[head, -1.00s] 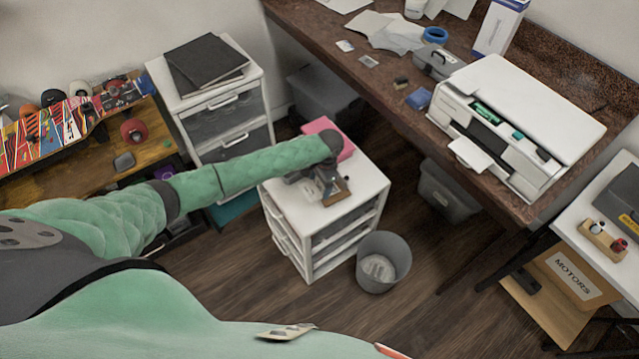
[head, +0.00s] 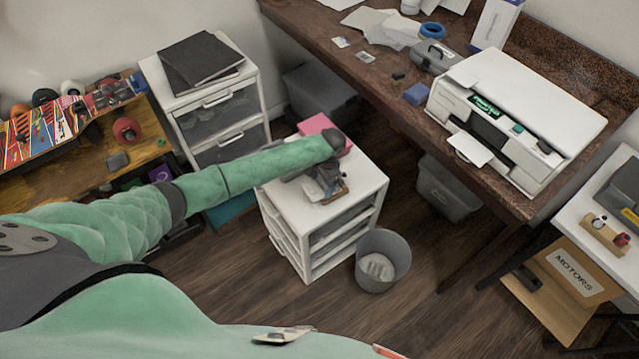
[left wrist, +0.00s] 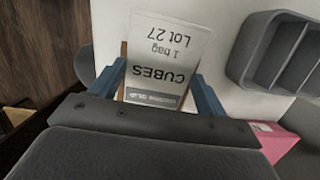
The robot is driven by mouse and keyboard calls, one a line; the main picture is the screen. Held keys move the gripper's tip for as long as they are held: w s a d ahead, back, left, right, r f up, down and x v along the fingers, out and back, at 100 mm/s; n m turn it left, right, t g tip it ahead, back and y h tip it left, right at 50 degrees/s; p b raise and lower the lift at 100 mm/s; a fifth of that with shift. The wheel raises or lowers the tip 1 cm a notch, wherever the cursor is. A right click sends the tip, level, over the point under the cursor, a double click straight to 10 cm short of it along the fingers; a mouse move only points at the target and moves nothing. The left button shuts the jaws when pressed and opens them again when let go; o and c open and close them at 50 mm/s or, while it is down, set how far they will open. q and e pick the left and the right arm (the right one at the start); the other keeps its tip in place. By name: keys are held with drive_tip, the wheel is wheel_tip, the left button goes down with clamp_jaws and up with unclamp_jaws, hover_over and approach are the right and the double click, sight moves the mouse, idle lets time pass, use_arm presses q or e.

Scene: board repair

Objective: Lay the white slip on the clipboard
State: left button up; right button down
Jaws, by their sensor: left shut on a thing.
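The white slip (left wrist: 165,48), printed "CUBES 1 bag Lot 27", lies between the blue fingers of my left gripper (left wrist: 160,76) in the left wrist view. The gripper is shut on it. The brown clipboard (left wrist: 123,52) shows as narrow edges beside and under the slip; I cannot tell whether the slip touches it. In the head view the clipboard (head: 341,192) lies on the white drawer unit, partly hidden by my left gripper (head: 328,184). The slip is hard to make out there. My right gripper is not in view.
The white drawer unit (head: 364,185) also bears a pink item (head: 314,124) and a grey compartment tray (left wrist: 238,62) close to my gripper. A grey bin (head: 371,282) stands beside it. A printer (head: 530,105) stands on the brown desk at right.

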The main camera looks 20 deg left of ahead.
use_arm(q)
drive_tip(key=shift+w+d+f, duration=0.1)
drive_tip(key=o, duration=0.8)
drive_tip(key=shift+o, duration=1)
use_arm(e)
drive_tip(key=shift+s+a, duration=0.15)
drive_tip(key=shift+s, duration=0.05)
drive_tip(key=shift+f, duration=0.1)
use_arm(q)
drive_tip(key=shift+r+b, duration=0.3)
drive_tip(key=shift+r, duration=0.1)
drive_tip(key=r, duration=0.2)
drive_tip(key=r+b, duration=0.1)
drive_tip(key=w+r+b, duration=0.1)
drive_tip(key=r, duration=0.1)
drive_tip(key=shift+d+r, duration=0.3)
drive_tip(key=shift+d, duration=0.05)
drive_tip(key=shift+d+r, duration=0.1)
drive_tip(key=shift+r, duration=0.55)
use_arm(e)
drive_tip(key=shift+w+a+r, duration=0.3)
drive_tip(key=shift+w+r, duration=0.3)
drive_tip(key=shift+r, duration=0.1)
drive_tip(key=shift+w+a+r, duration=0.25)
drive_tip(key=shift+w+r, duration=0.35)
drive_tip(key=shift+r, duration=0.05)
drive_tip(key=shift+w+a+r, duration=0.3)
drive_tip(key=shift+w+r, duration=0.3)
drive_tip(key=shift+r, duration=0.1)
